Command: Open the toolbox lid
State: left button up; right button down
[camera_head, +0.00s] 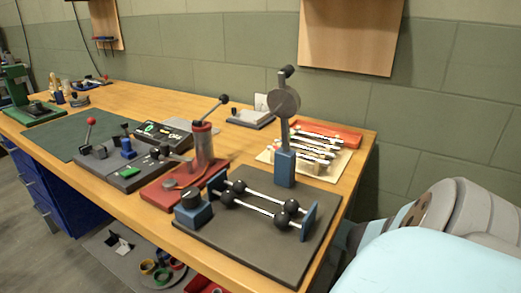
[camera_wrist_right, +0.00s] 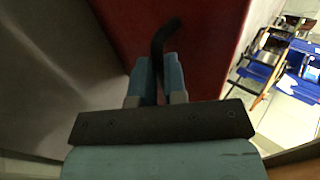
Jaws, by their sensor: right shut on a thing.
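A large red panel (camera_wrist_right: 205,40), which looks like part of the toolbox, fills the middle of the right wrist view. A black curved handle (camera_wrist_right: 163,35) stands out in front of it. My right gripper (camera_wrist_right: 158,70) has its two blue-grey fingers closed around the lower part of this handle. Most of the toolbox is outside the view, so I cannot tell how far its lid stands open. The toolbox cannot be made out for sure in the head view, and my left gripper is not in view.
A wooden workbench (camera_head: 105,185) in the head view carries several fixtures, with a dark plate (camera_head: 255,245) at its near end. Rings and small parts (camera_head: 160,268) lie low beneath its front edge. Blue furniture (camera_wrist_right: 265,68) shows at right in the wrist view.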

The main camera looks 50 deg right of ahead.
jog(key=c, duration=1.5)
grip_release()
jog(key=shift+s+a+f, duration=0.1)
jog(key=shift+a+f, duration=0.15)
jog(key=shift+f, duration=0.1)
jog(key=o, duration=0.3)
jog(key=shift+d+f, duration=0.1)
jog(key=shift+o, duration=0.2)
jog(key=v, duration=1.4)
jog(key=shift+p, duration=0.35)
